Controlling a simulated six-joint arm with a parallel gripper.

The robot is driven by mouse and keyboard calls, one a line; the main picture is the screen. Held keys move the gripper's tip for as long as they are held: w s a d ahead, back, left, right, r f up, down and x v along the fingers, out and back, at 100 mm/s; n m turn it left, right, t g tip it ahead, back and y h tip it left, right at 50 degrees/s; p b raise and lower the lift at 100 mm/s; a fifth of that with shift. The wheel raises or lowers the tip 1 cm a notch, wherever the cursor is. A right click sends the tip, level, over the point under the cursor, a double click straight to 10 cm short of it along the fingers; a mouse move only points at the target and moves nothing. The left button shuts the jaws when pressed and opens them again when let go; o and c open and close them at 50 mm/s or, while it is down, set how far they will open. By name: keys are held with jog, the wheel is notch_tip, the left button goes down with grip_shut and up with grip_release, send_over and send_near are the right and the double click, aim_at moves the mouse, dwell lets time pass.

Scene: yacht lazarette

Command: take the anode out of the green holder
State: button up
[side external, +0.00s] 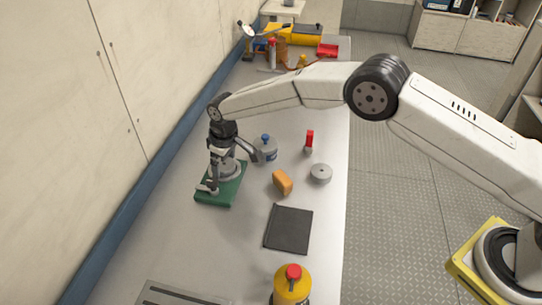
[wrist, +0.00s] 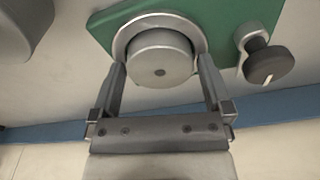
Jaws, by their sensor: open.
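The green holder (side external: 226,193) lies flat on the bench near the wall, and its plate also shows in the wrist view (wrist: 228,22). The anode (wrist: 160,58) is a grey round block seated within a metal ring on the holder; part of it shows in the side view (side external: 229,169). A dark knob (wrist: 268,64) on a metal mount stands at one side of the holder's plate. My gripper (wrist: 162,68) is open, with one finger on each side of the anode. I cannot tell whether the fingers touch it.
A grey blue-topped container (side external: 265,150) stands close to the right of my gripper. An orange block (side external: 282,183), a grey disc (side external: 320,173), a red-topped item (side external: 309,142) and a dark flat pad (side external: 289,229) lie farther right. The wall is close on the left.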

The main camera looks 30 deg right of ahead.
aim_at(224, 164)
jog(key=shift+r, duration=0.1)
grip_shut()
jog(key=shift+r, duration=0.1)
dwell(0.3)
jog(key=shift+r, duration=1.4)
jog(key=s+d+r, duration=0.4)
jog(key=s+r, duration=0.6)
jog(key=s, duration=0.3)
jog(key=shift+d, duration=0.4)
